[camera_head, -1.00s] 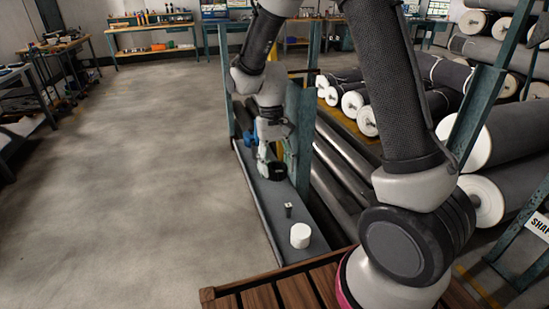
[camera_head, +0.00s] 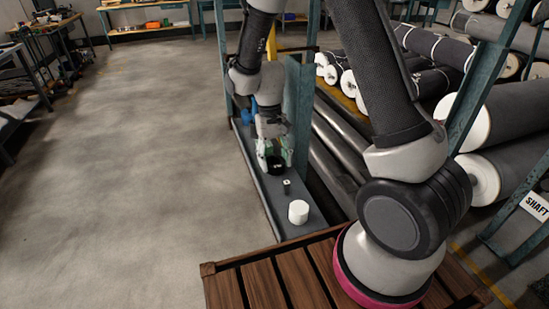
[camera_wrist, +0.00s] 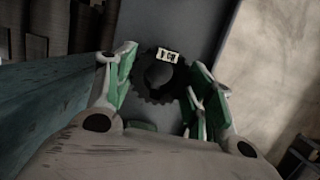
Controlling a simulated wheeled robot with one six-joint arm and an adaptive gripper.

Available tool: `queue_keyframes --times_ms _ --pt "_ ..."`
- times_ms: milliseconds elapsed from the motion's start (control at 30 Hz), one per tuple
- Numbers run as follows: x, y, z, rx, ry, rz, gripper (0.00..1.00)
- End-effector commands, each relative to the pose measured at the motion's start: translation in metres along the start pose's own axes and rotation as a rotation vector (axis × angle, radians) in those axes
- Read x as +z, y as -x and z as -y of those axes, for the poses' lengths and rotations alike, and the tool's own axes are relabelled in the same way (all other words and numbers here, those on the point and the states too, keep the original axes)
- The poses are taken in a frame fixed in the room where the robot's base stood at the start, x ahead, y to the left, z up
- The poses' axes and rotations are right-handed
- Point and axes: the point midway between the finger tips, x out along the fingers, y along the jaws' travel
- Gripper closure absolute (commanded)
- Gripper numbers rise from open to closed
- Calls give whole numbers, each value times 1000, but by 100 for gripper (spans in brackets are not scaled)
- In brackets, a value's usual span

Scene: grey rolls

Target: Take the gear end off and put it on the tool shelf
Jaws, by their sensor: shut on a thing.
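My gripper (camera_head: 276,163) is over a narrow grey shelf (camera_head: 258,178) and is shut on the gear end. In the wrist view the gear end (camera_wrist: 150,92) is a dark toothed ring with a round middle and a small white label. It sits between the green-padded fingers of my gripper (camera_wrist: 160,85), with the grey surface beyond it. In the head view the gear end (camera_head: 275,164) is a small dark shape between the fingers. I cannot tell whether it touches the shelf.
A small dark piece with a pale mark (camera_head: 287,187) and a white cylinder (camera_head: 298,212) stand on the near part of the shelf. Teal posts (camera_head: 304,115) and long metal shafts (camera_head: 335,150) lie to its right. Open concrete floor (camera_head: 140,150) is on the left.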

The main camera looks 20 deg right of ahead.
Motion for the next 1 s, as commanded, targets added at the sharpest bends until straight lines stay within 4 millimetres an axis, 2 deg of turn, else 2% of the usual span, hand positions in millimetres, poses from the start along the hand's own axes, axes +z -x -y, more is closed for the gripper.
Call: queue_keyframes --times_ms 667,700,800,1000 --pt "-3 -10 0 0 0 0 100" --pt "-3 -9 0 0 0 0 41" --pt "-3 -9 0 0 0 0 23" --pt "-3 -9 0 0 0 0 22"
